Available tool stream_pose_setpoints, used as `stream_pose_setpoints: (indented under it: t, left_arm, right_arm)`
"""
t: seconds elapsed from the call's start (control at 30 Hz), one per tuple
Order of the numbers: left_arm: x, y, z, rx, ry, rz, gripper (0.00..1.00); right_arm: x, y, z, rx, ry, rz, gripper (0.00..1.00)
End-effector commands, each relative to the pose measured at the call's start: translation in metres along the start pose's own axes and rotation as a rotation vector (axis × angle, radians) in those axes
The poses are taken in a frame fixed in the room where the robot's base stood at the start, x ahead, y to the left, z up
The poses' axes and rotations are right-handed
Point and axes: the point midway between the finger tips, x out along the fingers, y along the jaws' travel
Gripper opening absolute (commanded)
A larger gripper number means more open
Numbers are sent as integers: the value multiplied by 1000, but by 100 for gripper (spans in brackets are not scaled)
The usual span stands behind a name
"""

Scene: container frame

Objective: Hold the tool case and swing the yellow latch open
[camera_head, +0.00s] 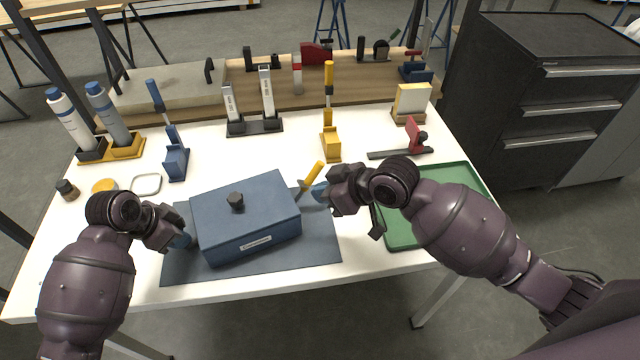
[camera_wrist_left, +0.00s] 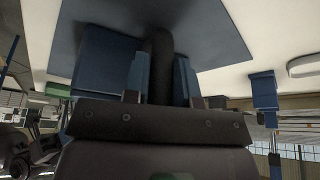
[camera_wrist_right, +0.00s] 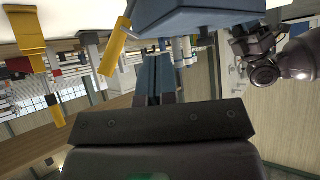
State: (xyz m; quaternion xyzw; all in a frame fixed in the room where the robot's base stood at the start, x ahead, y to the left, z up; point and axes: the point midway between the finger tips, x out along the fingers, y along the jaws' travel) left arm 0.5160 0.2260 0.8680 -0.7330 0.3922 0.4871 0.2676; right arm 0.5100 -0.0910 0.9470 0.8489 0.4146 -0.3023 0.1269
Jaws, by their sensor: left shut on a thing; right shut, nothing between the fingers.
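The blue tool case (camera_head: 247,225) sits on a blue-grey mat (camera_head: 318,255), with a black knob on its lid and a label on its front. The yellow latch (camera_head: 312,178) sticks up at a tilt by its right end; it also shows in the right wrist view (camera_wrist_right: 114,47). My left gripper (camera_head: 183,240) is at the case's left end, shut on a dark curved handle (camera_wrist_left: 159,50). My right gripper (camera_head: 320,191) is shut and empty, its fingertips close beside the latch on the right. Whether they touch it I cannot tell.
A green tray (camera_head: 415,243) lies on the right, partly behind my right arm. Tool holders, including a yellow one (camera_head: 331,146) and a blue one (camera_head: 176,162), stand behind the case. Bottles (camera_head: 108,112) stand at the back left. White table shows between case and holders.

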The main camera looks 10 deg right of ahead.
Motion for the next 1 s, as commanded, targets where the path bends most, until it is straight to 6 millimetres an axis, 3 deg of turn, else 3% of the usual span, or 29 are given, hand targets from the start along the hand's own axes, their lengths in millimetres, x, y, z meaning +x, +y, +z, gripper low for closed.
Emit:
stream_pose_setpoints:
  t: [0.2,0.4,0.97,1.0]
  left_arm:
    - [0,0,0,-2,1,0,0]
    - [0,0,0,-1,1,1,0]
    - [0,0,0,-1,1,1,0]
    - [0,0,0,-1,1,1,31]
  right_arm:
    - [-42,-1,0,0,-2,-1,0]
    - [-66,-1,-1,0,-1,-1,0]
    - [-74,-2,-2,2,0,-3,0]
    - [-74,-2,-2,2,0,-3,0]
